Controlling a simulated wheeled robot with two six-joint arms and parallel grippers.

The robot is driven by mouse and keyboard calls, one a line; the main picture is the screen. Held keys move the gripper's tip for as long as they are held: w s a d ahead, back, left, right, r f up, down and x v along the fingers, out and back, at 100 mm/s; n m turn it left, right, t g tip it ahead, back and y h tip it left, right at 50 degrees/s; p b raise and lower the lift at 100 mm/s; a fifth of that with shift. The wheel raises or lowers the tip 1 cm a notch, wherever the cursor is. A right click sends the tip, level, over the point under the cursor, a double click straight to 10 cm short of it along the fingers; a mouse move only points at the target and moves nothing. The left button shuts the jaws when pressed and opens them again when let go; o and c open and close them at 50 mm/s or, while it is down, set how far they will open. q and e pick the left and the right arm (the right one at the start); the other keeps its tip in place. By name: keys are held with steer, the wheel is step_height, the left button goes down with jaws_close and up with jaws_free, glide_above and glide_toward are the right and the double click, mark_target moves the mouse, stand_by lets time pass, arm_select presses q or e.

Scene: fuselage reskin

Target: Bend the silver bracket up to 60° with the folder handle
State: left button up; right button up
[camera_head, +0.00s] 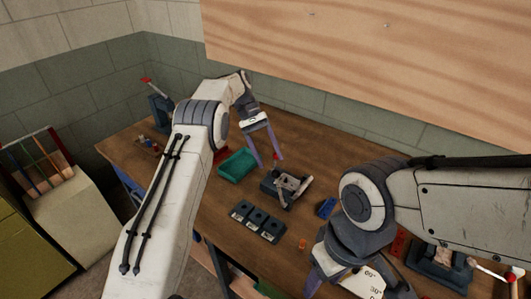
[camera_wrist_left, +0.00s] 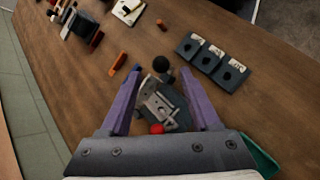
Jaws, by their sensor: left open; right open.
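The folder (camera_head: 270,185) is a small dark bench tool near the middle of the wooden table. In the left wrist view the folder (camera_wrist_left: 176,116) lies between and beyond my finger lines, with a red knob (camera_wrist_left: 157,128) and a black knob (camera_wrist_left: 160,75). A silver piece, apparently the bracket (camera_wrist_left: 154,104), sits on it; its bend angle is not clear. My left gripper (camera_head: 269,162) is open above the folder, purple fingers pointing down, around the red knob (camera_head: 275,156) in the picture; contact is not visible. My right gripper (camera_head: 330,283) is open at the bottom, partly cut off.
A green tray (camera_head: 238,164) lies left of the folder. Several dark blocks with round holes (camera_head: 258,222) stand in front. A white plate marked with angles (camera_head: 372,280) is near my right gripper. A blue block (camera_head: 326,208) and a vise (camera_head: 440,262) are to the right.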

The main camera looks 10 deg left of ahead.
arm_select(q)
steer(key=shift+v, duration=0.85)
steer(key=shift+s, duration=0.1)
steer(key=s+d+r+m+t+y, duration=0.1)
steer(key=s+d+r+m+y, duration=0.1)
steer(key=s+d+r, duration=0.35)
steer(key=s+d+r+m+t+y, duration=0.1)
steer(key=s+d+r+m+y, duration=0.15)
steer(key=s+d, duration=0.6)
steer(key=s+a+f+m+t, duration=0.2)
steer(key=s+a, duration=0.1)
steer(key=s, duration=0.8)
steer(key=s+a+f+m+t, duration=0.1)
steer(key=s+a+m, duration=0.2)
steer(key=s, duration=0.8)
steer(key=shift+s+a+f+m+t, duration=0.25)
steer(key=shift+a+f+m+t, duration=0.1)
steer(key=shift+a+f+t, duration=0.1)
steer(key=shift+w+r+y, duration=0.1)
steer(key=shift+y, duration=0.15)
